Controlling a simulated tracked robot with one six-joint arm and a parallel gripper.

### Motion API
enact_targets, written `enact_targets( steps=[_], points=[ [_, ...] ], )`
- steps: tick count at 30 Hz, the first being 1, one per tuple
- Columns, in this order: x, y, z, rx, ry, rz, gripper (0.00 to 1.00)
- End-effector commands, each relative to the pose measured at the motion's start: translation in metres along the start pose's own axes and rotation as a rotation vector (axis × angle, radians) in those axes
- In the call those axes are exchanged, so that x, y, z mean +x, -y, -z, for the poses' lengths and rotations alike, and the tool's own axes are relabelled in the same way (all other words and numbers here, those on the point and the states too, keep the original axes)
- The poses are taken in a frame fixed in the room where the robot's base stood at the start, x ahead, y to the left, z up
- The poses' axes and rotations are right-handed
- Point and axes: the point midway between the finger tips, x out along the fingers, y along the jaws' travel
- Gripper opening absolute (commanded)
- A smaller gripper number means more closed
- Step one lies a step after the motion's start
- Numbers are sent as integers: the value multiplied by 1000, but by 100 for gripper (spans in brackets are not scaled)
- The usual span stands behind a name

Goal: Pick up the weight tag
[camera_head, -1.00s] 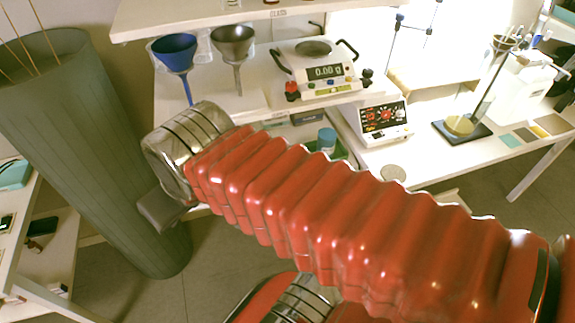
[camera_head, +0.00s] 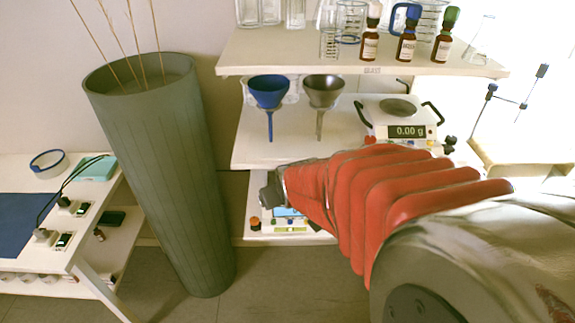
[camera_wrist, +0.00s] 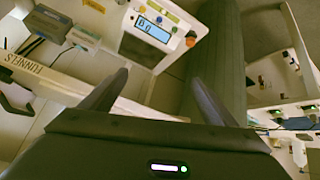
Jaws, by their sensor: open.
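I cannot make out the weight tag in either view. My gripper (camera_wrist: 157,84) shows in the wrist view with its two dark fingers spread apart and nothing between them. The same device (camera_wrist: 150,32) shows upside down beyond the fingers in the wrist view.
A tall grey-green bin (camera_head: 165,170) with thin sticks stands left of the shelves. A blue funnel (camera_head: 269,92) and a grey funnel (camera_head: 323,92) hang on the middle shelf, beside a scale (camera_head: 400,120) reading 0.00 g. Brown bottles (camera_head: 407,46) stand on the top shelf.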

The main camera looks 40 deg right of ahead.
Motion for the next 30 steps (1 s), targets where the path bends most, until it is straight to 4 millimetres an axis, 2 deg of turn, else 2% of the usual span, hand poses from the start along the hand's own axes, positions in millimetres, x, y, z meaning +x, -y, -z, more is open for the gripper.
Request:
enact_targets(
  steps=[1,6,15,21,30],
  points=[
    [14,-12,-5,10,-2,-15,81],
    [51,-42,-15,28,-41,-45,81],
    [104,-95,-48,66,-112,-97,81],
    [132,-124,-80,101,-165,-118,81],
    [157,-157,-133,178,-260,-146,81]
  ],
)
